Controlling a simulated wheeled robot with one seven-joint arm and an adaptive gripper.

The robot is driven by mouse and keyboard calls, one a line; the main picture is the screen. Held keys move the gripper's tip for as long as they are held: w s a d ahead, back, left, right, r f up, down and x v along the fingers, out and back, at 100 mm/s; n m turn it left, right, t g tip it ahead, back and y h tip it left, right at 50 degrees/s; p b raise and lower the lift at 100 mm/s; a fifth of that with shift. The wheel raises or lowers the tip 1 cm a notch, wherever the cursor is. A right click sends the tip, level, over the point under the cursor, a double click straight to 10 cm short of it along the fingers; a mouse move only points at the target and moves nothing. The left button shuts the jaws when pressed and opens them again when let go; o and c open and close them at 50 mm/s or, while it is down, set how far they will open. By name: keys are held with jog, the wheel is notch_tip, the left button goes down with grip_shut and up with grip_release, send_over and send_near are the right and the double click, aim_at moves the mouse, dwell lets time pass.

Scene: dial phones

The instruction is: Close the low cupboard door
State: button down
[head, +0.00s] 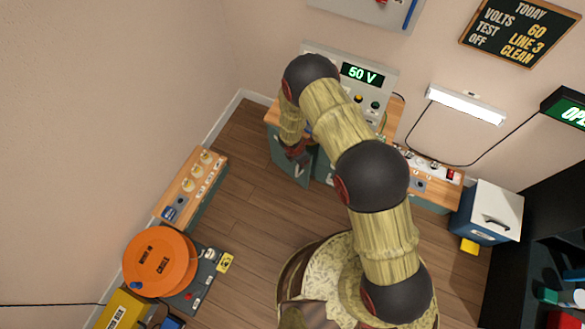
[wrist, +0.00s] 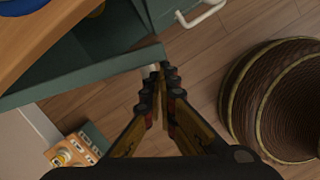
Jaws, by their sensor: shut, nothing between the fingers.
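The low cupboard is grey-green under a wooden top (head: 272,117). Its door (wrist: 85,76) stands open at an angle in the wrist view, with a dark gap between it and the cupboard body. In the head view the door (head: 284,163) shows below the left part of the wooden top, partly hidden by my arm. My gripper (head: 299,156) is shut and empty, low beside the door. In the wrist view my gripper (wrist: 160,90) has its fingertips close to the door's free end; I cannot tell whether they touch.
A white handle (wrist: 200,14) sits on another green front beside the gap. A low wooden-topped unit (head: 190,187) and an orange reel (head: 160,262) stand at the left. A blue-and-white box (head: 487,212) stands at the right.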

jog(key=w+d+n, duration=0.3)
jog(key=w+d, duration=0.2)
jog(key=shift+w+n+t+y+p, duration=0.3)
jog(key=shift+t, duration=0.1)
jog(key=shift+d, duration=0.1)
